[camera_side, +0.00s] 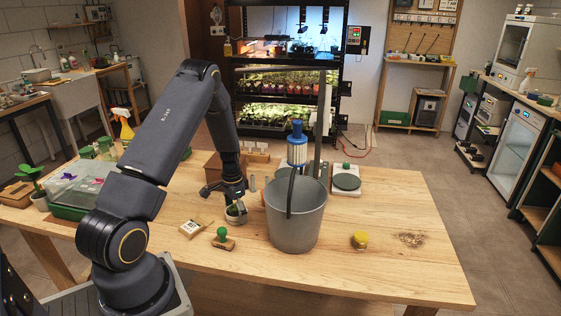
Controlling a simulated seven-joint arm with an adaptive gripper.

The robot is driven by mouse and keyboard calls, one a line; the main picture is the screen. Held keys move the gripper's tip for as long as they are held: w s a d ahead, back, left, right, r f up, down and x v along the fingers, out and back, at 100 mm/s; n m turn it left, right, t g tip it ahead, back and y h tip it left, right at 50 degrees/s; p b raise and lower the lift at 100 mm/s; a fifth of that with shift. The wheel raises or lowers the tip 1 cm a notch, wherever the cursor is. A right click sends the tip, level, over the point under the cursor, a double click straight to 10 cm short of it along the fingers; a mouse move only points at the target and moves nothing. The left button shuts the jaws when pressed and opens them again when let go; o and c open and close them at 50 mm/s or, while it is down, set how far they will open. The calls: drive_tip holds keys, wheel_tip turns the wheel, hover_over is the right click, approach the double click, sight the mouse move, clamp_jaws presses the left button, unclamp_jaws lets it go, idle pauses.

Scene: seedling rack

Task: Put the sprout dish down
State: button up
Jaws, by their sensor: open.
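A small round dish (236,214), which looks like the sprout dish, is on the wooden table (370,240), left of the grey bucket. My gripper (233,201) points down directly above it, with its open fingers close to the dish's top. The fingers partly cover the dish, so its contents are hard to make out. I cannot tell whether the fingers touch its rim.
The tall grey bucket (294,222) stands close on the right. A green-knobbed stamp (222,236) and a small packet (195,227) lie in front. A yellow-lidded jar (360,240) and scattered seeds (411,239) are farther right. The table's right front is mostly clear.

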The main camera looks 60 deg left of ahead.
sight(236, 210)
drive_tip(key=w+d+r+t, duration=0.1)
drive_tip(key=d+r, duration=0.2)
drive_tip(key=r, duration=0.7)
drive_tip(key=w+d+r, duration=0.1)
drive_tip(key=d+r, duration=0.3)
drive_tip(key=r, duration=0.6)
drive_tip(key=s+d+r+t, duration=0.2)
drive_tip(key=d+r, duration=0.6)
drive_tip(key=d, duration=0.1)
drive_tip(key=s+d+r+t, duration=0.2)
drive_tip(key=s+d+r, duration=0.3)
drive_tip(key=s+d, duration=0.7)
drive_tip(key=shift+d+t, duration=0.15)
drive_tip(key=shift+t, duration=0.15)
